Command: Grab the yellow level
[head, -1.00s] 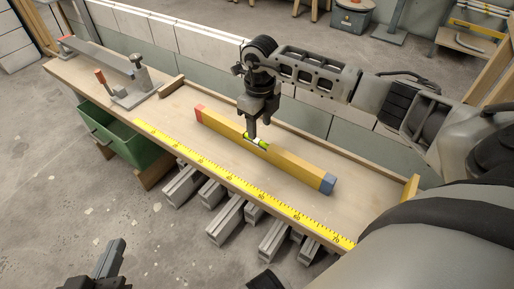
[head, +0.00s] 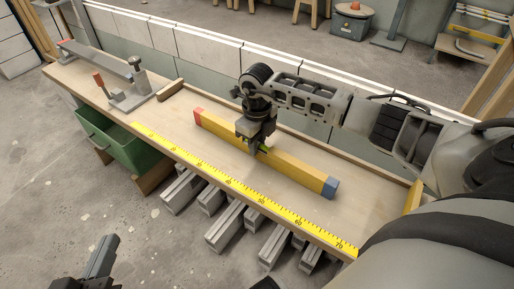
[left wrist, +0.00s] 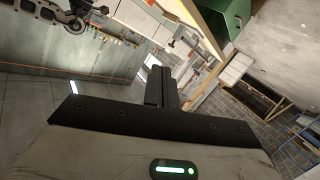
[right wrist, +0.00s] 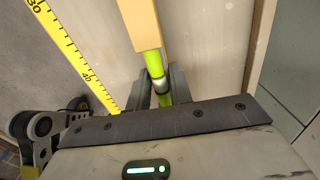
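The yellow level (head: 295,173) lies on the workbench (head: 365,208), with a red end at the left and a blue end at the right. My right gripper (head: 257,148) is down at its middle, by the green vial section. In the right wrist view the fingers (right wrist: 160,88) stand on either side of the bright green vial section (right wrist: 152,64) of the level. I cannot tell whether they press on it. My left gripper (head: 100,262) is low at the left, away from the bench. Its fingers (left wrist: 161,87) look closed together with nothing between them.
A yellow measuring tape (head: 235,187) runs along the bench's front edge. A metal clamp fixture (head: 128,88) stands at the bench's left. A green drawer (head: 120,140) and several grey profiles (head: 228,222) are below the front edge. A pale block wall runs behind.

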